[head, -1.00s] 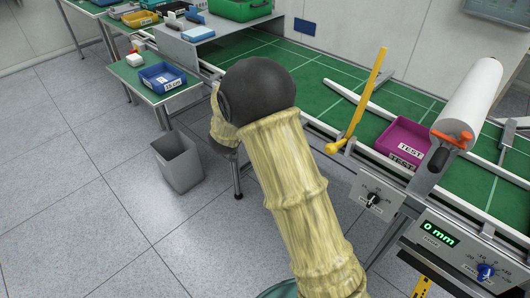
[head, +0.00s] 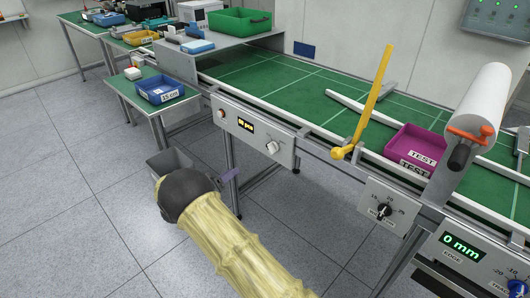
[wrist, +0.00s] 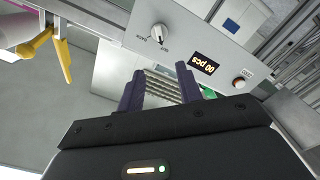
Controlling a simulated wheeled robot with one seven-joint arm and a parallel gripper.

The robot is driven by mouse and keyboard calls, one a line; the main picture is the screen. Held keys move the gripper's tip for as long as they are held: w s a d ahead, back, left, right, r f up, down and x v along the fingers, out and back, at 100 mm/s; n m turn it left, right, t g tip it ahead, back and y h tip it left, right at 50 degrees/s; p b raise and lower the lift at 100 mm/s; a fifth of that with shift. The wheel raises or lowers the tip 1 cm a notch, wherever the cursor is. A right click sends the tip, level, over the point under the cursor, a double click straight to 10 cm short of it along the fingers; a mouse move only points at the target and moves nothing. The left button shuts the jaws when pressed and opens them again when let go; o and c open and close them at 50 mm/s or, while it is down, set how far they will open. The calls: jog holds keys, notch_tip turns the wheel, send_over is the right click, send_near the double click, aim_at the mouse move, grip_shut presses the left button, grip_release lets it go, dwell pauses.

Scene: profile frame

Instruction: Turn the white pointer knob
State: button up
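The white pointer knob (head: 272,147) is on the right part of a grey panel (head: 249,133) under the green table's front edge. The panel has an orange "00 pcs" display left of the knob. In the wrist view the knob (wrist: 160,33) shows upside down near the top, beyond the fingertips and not between them. My gripper (wrist: 160,78) is open and empty, its two dark purple fingers apart. In the head view a purple part of the gripper (head: 230,174) shows below and left of the knob, apart from the panel.
Another panel (head: 386,208) with a black knob is to the right, then one reading "0 mm". A yellow lever (head: 368,100) rises from the table edge. The knob's front is clear.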

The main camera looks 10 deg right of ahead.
aim_at(268, 149)
jog(key=b+x, duration=0.1)
jog(key=x, duration=1.6)
grip_shut()
